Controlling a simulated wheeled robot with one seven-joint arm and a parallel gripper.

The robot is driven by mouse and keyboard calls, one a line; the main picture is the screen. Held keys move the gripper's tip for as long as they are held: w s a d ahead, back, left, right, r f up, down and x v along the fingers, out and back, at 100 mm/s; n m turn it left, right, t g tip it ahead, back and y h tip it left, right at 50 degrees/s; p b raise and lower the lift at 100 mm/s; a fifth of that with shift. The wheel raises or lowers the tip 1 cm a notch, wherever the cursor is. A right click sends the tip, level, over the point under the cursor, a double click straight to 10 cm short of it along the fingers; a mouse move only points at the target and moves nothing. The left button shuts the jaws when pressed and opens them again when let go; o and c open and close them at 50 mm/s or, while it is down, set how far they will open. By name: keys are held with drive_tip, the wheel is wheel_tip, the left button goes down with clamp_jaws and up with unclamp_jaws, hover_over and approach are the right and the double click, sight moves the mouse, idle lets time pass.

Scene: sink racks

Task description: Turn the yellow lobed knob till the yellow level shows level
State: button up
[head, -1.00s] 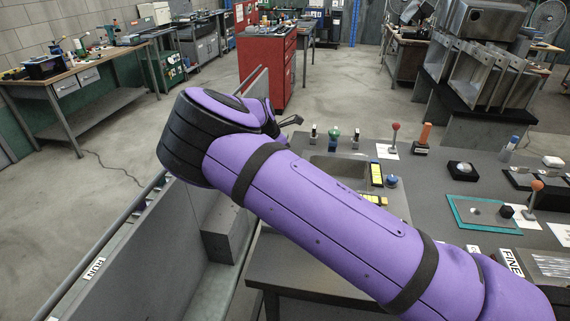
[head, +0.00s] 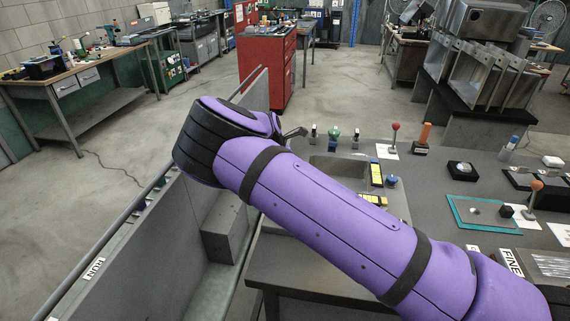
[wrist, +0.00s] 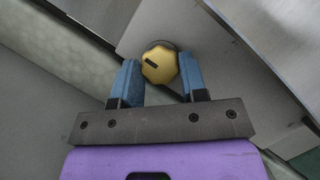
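The yellow lobed knob (wrist: 158,66) shows in the wrist view, with a dark mark on its face. My gripper (wrist: 160,73) has its two blue fingers on either side of the knob, very close to its edges. The fingers look open around it; I see no clear grip. In the head view my purple arm hides the knob and most of the gripper. Two yellow level-like pieces, one upper (head: 376,174) and one lower (head: 372,200), sit on the bench beyond my arm. Their readings are too small to make out.
The grey bench (head: 430,215) holds a red-balled lever (head: 395,130), an orange-handled piece (head: 425,134), a green knob (head: 334,134) and a teal-edged plate (head: 485,213). A grey trough wall with a rail and a RUN label (head: 95,268) runs along the left.

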drive_tip(key=shift+n, duration=0.3)
drive_tip(key=n+t+y, duration=0.1)
drive_tip(key=n, duration=0.3)
drive_tip(key=shift+s+d, duration=0.1)
drive_tip(key=shift+s+n+t+y, duration=0.1)
drive_tip(key=shift+n+t+y, duration=0.25)
drive_tip(key=shift+n, duration=0.7)
drive_tip(key=shift+n+t+y, duration=0.25)
drive_tip(key=shift+n+y, duration=0.1)
drive_tip(key=shift+n, duration=0.7)
drive_tip(key=o, duration=0.9)
drive_tip(key=shift+d, duration=0.1)
drive_tip(key=shift+r, duration=0.1)
drive_tip(key=v, duration=1)
drive_tip(key=shift+s+r, duration=0.1)
drive_tip(key=shift+r, duration=0.2)
